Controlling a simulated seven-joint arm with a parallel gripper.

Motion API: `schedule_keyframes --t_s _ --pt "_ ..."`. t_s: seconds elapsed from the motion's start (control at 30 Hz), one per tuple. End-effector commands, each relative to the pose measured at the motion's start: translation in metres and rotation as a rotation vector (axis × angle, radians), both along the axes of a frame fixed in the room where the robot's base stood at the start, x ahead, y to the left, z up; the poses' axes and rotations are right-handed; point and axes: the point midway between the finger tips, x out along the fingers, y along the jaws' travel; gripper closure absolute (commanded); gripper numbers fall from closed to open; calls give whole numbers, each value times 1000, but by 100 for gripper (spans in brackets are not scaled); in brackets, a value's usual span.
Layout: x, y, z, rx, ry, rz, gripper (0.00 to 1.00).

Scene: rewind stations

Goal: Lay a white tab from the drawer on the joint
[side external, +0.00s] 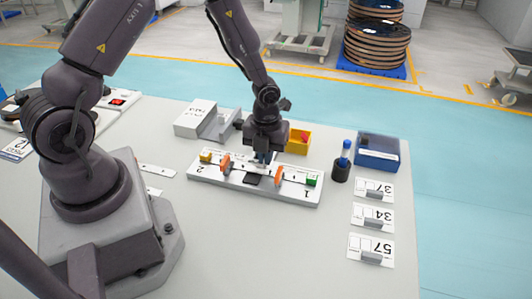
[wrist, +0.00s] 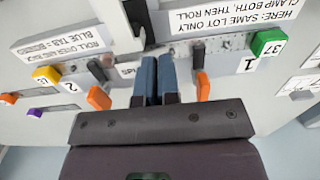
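My gripper (side external: 262,160) is low over the middle of a white splice board (side external: 215,177), between its two orange clamps (side external: 225,164) (side external: 278,176). In the wrist view my blue-grey fingers (wrist: 160,75) point at the board's middle, close together with only a thin gap. No white tab can be made out between them, and the joint under the fingertips is hidden. The board carries a yellow block (side external: 206,156) by the 2 and a green block (side external: 312,180) by the 1. A grey-white box (side external: 197,118), perhaps the drawer unit, stands behind the board.
A yellow bin (side external: 299,141) with something red in it stands behind the board. To the right are a black cup (side external: 341,172) with a blue-topped item, a blue box (side external: 378,152), and cards marked 37, 34 and 57 (side external: 371,249). The front table is clear.

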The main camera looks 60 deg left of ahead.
Motion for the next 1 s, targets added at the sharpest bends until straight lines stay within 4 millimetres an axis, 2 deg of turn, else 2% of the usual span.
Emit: schedule_keyframes --t_s 0.63,0.77,1.0 --pt "0 0 -17 0 0 -1 100" --pt "0 0 -16 0 -1 0 69" --pt "-3 3 -17 5 9 7 67"
